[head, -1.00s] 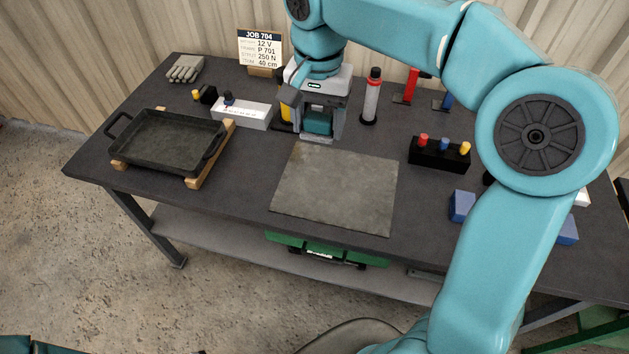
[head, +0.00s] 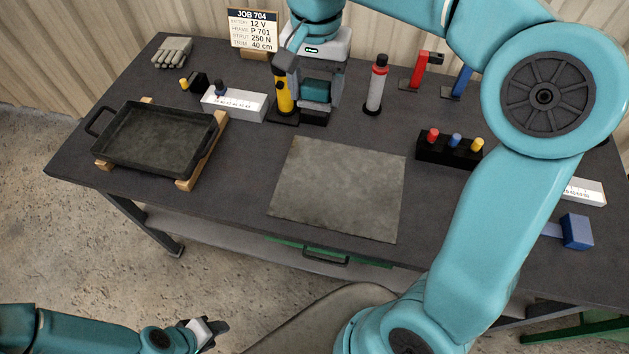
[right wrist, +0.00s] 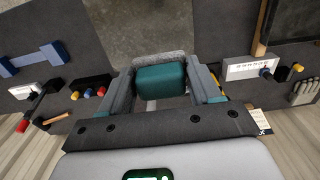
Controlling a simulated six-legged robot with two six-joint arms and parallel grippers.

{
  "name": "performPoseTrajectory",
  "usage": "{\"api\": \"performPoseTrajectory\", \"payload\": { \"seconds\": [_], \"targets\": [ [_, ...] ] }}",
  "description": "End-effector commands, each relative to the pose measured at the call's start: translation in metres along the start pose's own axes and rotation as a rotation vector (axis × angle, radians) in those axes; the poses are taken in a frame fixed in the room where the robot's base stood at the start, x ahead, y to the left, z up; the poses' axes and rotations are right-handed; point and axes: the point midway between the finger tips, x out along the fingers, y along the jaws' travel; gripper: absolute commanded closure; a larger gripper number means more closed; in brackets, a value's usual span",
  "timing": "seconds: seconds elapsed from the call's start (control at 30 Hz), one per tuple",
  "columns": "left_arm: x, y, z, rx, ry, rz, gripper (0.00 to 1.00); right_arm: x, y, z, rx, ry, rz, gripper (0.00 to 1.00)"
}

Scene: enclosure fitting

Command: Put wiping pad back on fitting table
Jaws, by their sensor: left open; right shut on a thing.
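The wiping pad, a teal block with a grey fuzzy layer, is held between the fingers of my right gripper (head: 312,108). Its teal body (head: 316,90) shows in the head view, and the pad (right wrist: 160,78) also shows in the right wrist view. The pad is over the back part of the dark fitting table (head: 235,180), behind the grey mat (head: 338,190). I cannot tell whether it touches the table top. My left gripper (head: 218,328) is open and empty, low in front of the table, away from the pad.
A yellow-and-black tool (head: 284,95) stands close left of the right gripper, a red-capped tube (head: 376,84) to the right. A black tray (head: 155,138) rests on wooden strips at left. A rack with coloured knobs (head: 449,150) stands at right. The mat is bare.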

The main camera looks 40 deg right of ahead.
Motion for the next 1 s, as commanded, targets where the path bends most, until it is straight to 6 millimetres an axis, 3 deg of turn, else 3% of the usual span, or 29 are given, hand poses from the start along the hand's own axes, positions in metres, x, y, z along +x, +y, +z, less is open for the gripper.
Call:
{"api": "performPoseTrajectory", "payload": {
  "seconds": [0.57, 0.77, 1.0],
  "targets": [
    [0.086, -0.031, -0.002, 0.001, 0.0, 0.0, 0.57, 0.091, -0.001, 0.002, 0.0, 0.0, 0.0, 0.66],
    [0.098, -0.035, -0.002, 0.0, 0.0, 0.0, 0.57, 0.111, -0.001, 0.001, 0.0, -0.001, 0.002, 0.66],
    [0.103, -0.037, -0.002, 0.001, 0.0, 0.0, 0.57, 0.174, -0.001, 0.0, 0.001, -0.004, 0.005, 0.66]
  ]
}}
